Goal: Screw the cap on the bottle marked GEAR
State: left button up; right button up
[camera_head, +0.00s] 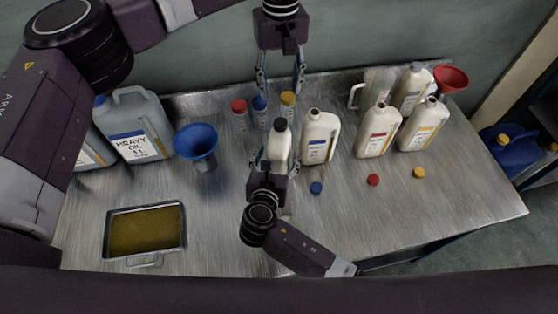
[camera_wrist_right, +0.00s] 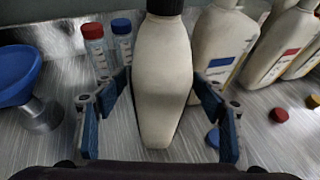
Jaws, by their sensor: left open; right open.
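No label that I can read says GEAR. A cream bottle with a dark cap (camera_head: 280,145) stands upright between the fingers of my right gripper (camera_head: 274,165). It fills the middle of the right wrist view (camera_wrist_right: 162,85), with the open fingers on either side. Uncapped cream bottles have a blue label (camera_head: 318,140), a red label (camera_head: 378,132) and a yellow label (camera_head: 424,127). A blue cap (camera_head: 316,188), a red cap (camera_head: 373,180) and a yellow cap (camera_head: 419,173) lie in front of them. My left gripper (camera_head: 281,86) is open and empty, pointing down near the back.
Small bottles with red (camera_head: 239,107), blue (camera_head: 260,104) and yellow caps (camera_head: 288,99) stand behind. A blue funnel (camera_head: 197,141), a HEAVY OIL jug (camera_head: 137,125) and an oil tray (camera_head: 108,240) are at left. A red funnel (camera_head: 450,77) is at back right. The front right is clear.

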jog(key=v, duration=1)
jog(key=shift+s, duration=0.15)
jog(key=shift+s+f, duration=0.1)
